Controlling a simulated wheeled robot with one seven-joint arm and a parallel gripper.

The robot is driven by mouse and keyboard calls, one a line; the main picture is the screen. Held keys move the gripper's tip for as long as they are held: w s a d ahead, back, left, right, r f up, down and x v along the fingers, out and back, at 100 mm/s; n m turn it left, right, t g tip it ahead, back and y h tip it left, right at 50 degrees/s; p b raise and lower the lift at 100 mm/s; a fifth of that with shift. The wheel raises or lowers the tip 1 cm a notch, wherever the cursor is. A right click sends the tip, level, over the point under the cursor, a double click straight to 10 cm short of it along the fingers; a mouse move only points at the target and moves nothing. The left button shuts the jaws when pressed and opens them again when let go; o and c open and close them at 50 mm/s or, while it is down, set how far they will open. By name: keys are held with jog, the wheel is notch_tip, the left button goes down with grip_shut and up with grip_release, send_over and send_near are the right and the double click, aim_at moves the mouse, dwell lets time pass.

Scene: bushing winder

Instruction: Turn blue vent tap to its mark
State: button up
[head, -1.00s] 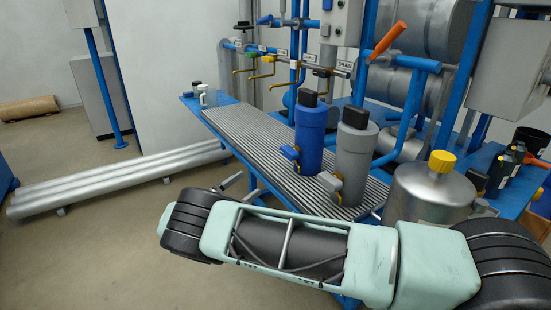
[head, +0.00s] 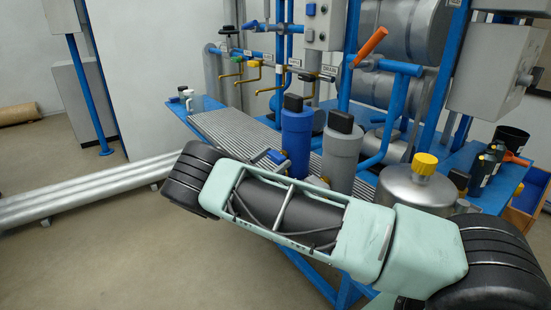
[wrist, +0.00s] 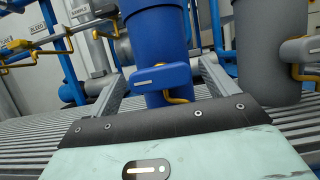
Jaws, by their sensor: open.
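A blue canister (head: 296,138) with a black cap stands upright on the ribbed bench top. Low on its side is a blue tap handle (wrist: 158,78) with a white line on it and a brass spout below; it also shows in the head view (head: 277,157). My gripper (wrist: 162,86) is open, with one grey finger on each side of this handle. I cannot tell whether either finger touches it. No mark for the tap is clear to me. In the head view my arm hides much of the gripper.
A grey canister (head: 341,150) with its own tap stands close to the right. A steel tank (head: 416,187) with a yellow cap is farther right. Labelled pipe taps (head: 252,72) with brass levers hang behind. The ribbed bench (head: 222,130) is clear on the left.

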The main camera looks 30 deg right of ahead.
jog(key=shift+d+r, duration=0.25)
jog(key=shift+d, duration=0.35)
jog(key=c, duration=1)
